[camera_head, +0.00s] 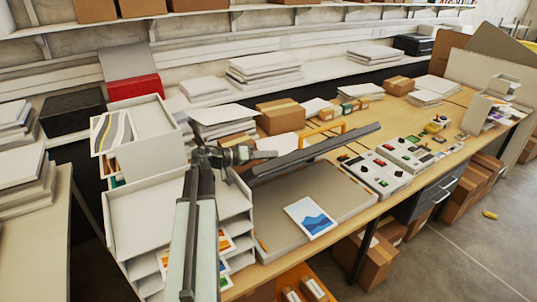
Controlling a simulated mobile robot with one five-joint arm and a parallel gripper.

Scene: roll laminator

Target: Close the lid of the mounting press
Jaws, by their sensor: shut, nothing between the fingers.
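The mounting press (300,198) is a wide, flat grey unit on the wooden bench, right of my arm. A long dark bar (325,146) slants up to the right along its back side. It looks like the raised lid seen nearly edge-on, but its angle is hard to tell. An orange handle (322,132) shows just behind the bar. My gripper (272,155) is shut and empty, at the left end of the bar. I cannot tell whether it touches the bar.
A blue mountain print (311,217) lies on the press's front part. White trays (150,205) with prints stand close on the left. Control boxes (380,172) with coloured buttons sit right of the press. Cardboard boxes (281,116) and paper stacks stand behind. Open floor lies at the right.

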